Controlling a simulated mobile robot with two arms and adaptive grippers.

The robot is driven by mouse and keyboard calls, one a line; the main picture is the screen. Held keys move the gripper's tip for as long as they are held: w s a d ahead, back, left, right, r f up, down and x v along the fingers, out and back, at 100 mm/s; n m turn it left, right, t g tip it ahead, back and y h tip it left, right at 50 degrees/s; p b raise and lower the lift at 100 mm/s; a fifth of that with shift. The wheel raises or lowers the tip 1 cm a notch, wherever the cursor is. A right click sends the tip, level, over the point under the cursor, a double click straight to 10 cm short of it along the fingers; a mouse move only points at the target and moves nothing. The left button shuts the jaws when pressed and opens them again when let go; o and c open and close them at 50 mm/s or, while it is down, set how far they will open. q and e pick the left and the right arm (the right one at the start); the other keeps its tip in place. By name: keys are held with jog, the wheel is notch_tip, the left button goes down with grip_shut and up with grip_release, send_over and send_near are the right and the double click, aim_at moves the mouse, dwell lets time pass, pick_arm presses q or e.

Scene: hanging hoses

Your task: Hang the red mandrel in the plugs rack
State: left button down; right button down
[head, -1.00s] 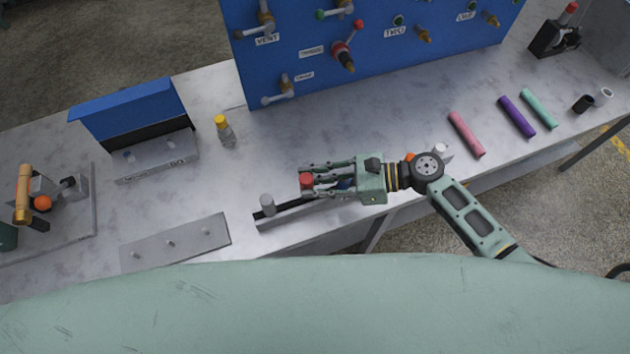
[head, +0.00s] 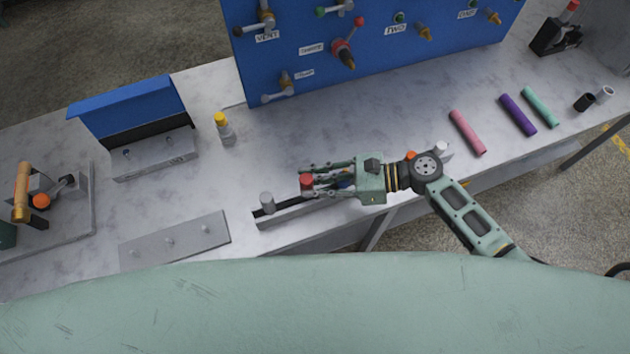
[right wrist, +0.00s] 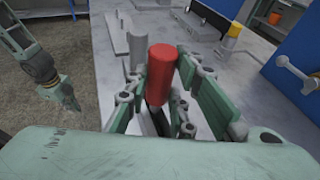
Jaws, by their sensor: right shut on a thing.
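The red mandrel (head: 306,181) shows as a red cylinder end between the fingertips of my right gripper (head: 311,181). In the right wrist view the red mandrel (right wrist: 161,68) stands roughly upright between the green fingers of the right gripper (right wrist: 164,95), which is shut on it. A long, slotted grey rack (head: 310,213), seemingly the plugs rack, lies under the gripper along the table's front edge. Grey plugs (head: 267,203) stand at its ends; its middle is partly hidden by my gripper. My left gripper (right wrist: 66,97) shows small at the left of the right wrist view.
A flat grey plate with pegs (head: 175,243) lies left of the rack. A yellow-capped bottle (head: 223,130) and a blue-backed stand (head: 130,105) are behind. A blue panel with valves (head: 370,50) rises at the back. Pink (head: 467,132), purple and teal tubes lie right.

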jog(key=shift+f+b, duration=0.5)
jog(key=shift+f, duration=0.3)
jog(key=c, duration=1.5)
grip_release()
jog(key=shift+o, duration=0.3)
jog(key=shift+s, duration=0.1)
jog(key=shift+d, duration=0.1)
jog(key=v, duration=1.1)
jog(key=shift+s+d+r, duration=0.15)
jog(key=shift+d+r, duration=0.15)
jog(key=shift+r, duration=0.05)
